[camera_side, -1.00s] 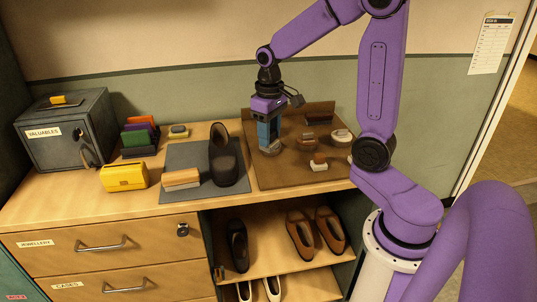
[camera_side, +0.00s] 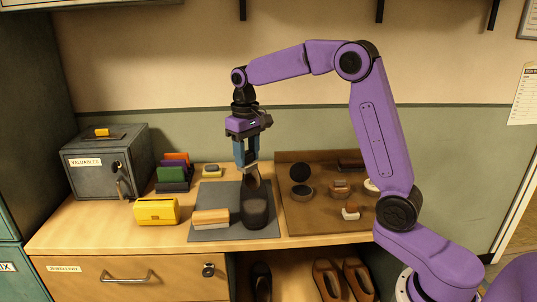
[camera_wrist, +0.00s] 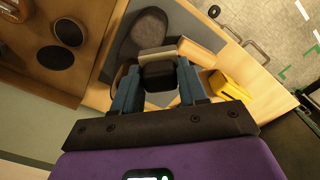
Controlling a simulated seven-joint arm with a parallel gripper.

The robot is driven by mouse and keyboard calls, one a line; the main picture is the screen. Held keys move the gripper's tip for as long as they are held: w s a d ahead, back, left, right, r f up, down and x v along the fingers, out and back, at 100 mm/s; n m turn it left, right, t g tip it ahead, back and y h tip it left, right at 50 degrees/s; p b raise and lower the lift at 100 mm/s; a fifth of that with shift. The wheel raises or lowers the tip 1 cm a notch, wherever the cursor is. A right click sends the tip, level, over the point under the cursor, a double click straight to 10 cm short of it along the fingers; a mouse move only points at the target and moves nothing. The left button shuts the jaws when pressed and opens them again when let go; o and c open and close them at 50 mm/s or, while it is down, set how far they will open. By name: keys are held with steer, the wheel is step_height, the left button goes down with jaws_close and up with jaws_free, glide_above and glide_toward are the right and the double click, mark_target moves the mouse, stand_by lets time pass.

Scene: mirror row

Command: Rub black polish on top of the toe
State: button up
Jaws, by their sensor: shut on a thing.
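The dark shoe (camera_side: 256,209) stands on the grey mat (camera_side: 207,232), its rounded toe facing the front edge. My gripper (camera_side: 247,163) is shut, pointing down above the rear part of the shoe. In the wrist view my gripper (camera_wrist: 160,84) has a small dark block (camera_wrist: 160,76) with a pale strip between its fingers. The shoe also shows in the wrist view (camera_wrist: 143,35), beyond the fingers. Whether the held block touches the shoe is unclear. A round tin (camera_side: 302,191) and a black disc (camera_side: 299,171) lie on the brown tray (camera_side: 310,222).
A wooden brush (camera_side: 210,217) lies on the mat left of the shoe. A yellow box (camera_side: 156,211) stands farther left. Several small items, including a small brush (camera_side: 350,212), occupy the tray. A grey valuables box (camera_side: 103,165) stands at the back left.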

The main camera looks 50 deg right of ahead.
steer(key=shift+w+a+f, duration=0.2)
steer(key=shift+w+a, duration=0.4)
steer(key=shift+w, duration=0.3)
step_height(320, 180, down, 4)
steer(key=shift+f, duration=3.95)
steer(key=shift+s+d+f, duration=0.25)
steer(key=shift+d+f, duration=0.1)
steer(key=shift+f, duration=0.1)
steer(key=shift+s+d, duration=2.3)
steer(key=shift+d, duration=0.4)
steer(key=shift+w+a, duration=0.15)
steer(key=shift+w, duration=0.45)
steer(key=shift+w+a+r, duration=0.2)
steer(key=shift+w+a, duration=2.1)
steer(key=shift+a, duration=0.25)
steer(key=shift+w+d+r, duration=0.1)
steer(key=shift+d, duration=0.55)
steer(key=shift+s+d, duration=2.25)
steer(key=shift+d, duration=0.25)
steer(key=shift+s+d, duration=0.1)
step_height(320, 180, up, 7)
steer(key=shift+r, duration=0.15)
